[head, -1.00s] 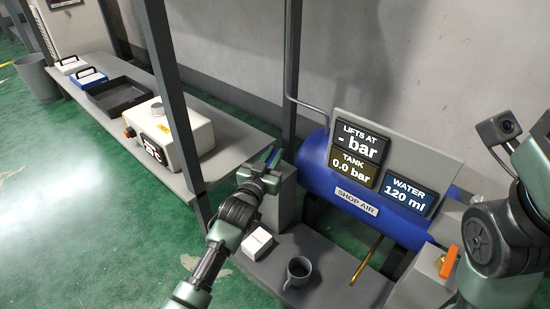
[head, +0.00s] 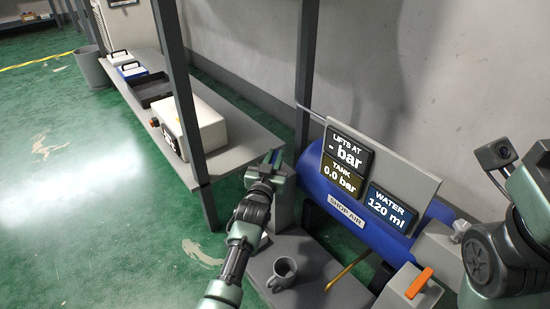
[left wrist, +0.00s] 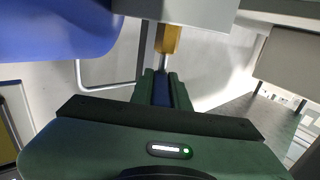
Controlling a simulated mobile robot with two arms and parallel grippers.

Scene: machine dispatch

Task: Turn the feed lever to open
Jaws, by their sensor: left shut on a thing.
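My left gripper (head: 268,168) is by the upper end of a grey box (head: 284,199) at the left end of the blue tank (head: 345,205). In the left wrist view my left gripper (left wrist: 160,88) is shut on a narrow blue handle (left wrist: 161,92). A brass fitting with a metal stem (left wrist: 168,40) lies just beyond the fingertips, under a grey block. The blue handle looks like the feed lever; its label is not visible. An orange lever (head: 419,283) sits on a separate grey box at right. My right arm shows at right, its gripper out of view.
A grey mug (head: 284,271) stands on the low shelf near my left forearm. A dark upright post (head: 306,75) rises behind the gripper. Green floor is open at left.

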